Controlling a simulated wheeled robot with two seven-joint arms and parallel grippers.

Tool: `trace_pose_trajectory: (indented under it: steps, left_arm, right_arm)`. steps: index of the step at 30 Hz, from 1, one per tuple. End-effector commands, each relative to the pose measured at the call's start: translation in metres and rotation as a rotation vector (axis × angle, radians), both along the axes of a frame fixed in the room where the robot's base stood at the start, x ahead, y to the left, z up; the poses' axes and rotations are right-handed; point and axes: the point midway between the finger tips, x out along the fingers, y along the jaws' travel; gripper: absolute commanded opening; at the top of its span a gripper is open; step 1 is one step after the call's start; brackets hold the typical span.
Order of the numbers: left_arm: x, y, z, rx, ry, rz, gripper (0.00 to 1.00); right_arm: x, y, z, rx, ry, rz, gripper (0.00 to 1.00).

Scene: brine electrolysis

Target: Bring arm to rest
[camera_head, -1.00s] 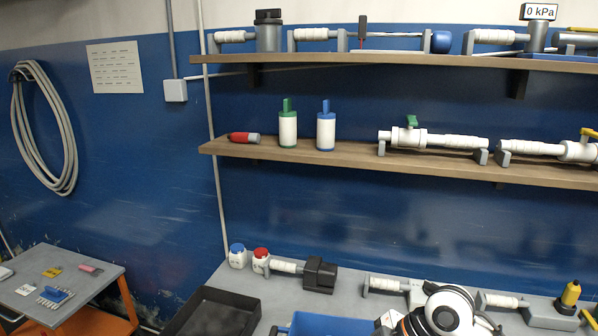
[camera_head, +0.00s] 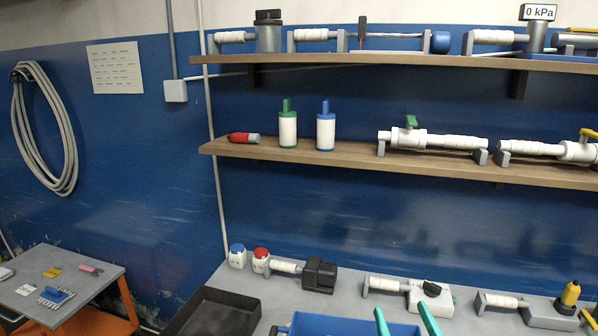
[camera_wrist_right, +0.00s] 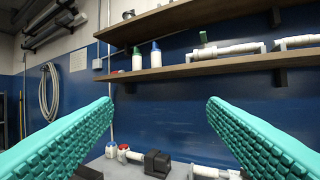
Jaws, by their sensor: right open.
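My right gripper (camera_head: 405,322) shows at the bottom edge of the head view as two green fingertips, spread apart with nothing between them. In the right wrist view the same gripper (camera_wrist_right: 158,112) has its two green ribbed fingers wide apart and empty, facing the blue wall and the shelves. The rest of the right arm is below the head view. My left gripper is not in view.
Below the fingertips is a blue tray (camera_head: 312,322) on the grey bench (camera_head: 345,296), beside a black tray (camera_head: 205,318). Fittings stand along the bench. The lower shelf (camera_head: 345,158) and upper shelf (camera_head: 330,60) carry bottles and pipe assemblies. A small side table (camera_head: 85,290) stands left.

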Motion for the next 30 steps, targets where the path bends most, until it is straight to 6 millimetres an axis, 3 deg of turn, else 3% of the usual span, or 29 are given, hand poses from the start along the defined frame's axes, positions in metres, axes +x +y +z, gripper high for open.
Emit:
trace_pose_trajectory:
  steps: [1, 4, 6, 9, 15, 22, 30]
  left_arm:
    - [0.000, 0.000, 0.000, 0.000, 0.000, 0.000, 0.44]
    - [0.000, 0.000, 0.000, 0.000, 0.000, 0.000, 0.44]
    - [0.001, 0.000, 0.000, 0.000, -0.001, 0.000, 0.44]
    - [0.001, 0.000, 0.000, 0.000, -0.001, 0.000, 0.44]
    - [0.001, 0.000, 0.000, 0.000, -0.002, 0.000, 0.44]
    - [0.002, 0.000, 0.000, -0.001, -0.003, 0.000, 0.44]
    - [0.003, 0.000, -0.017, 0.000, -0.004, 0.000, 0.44]
  right_arm:
    - [-0.006, -0.017, -0.028, 0.011, 0.127, -0.089, 0.67]
    - [-0.029, -0.044, -0.089, -0.013, 0.424, -0.225, 0.67]
    - [-0.053, -0.053, -0.129, -0.050, 0.633, -0.265, 0.67]
    - [-0.091, -0.055, -0.172, -0.105, 0.881, -0.263, 0.67]
    - [-0.159, -0.047, -0.220, -0.202, 1.230, -0.167, 0.67]
    - [-0.231, -0.032, -0.245, -0.297, 1.519, 0.017, 0.67]
    - [-0.214, -0.029, -0.339, -0.306, 1.551, 0.023, 0.67]
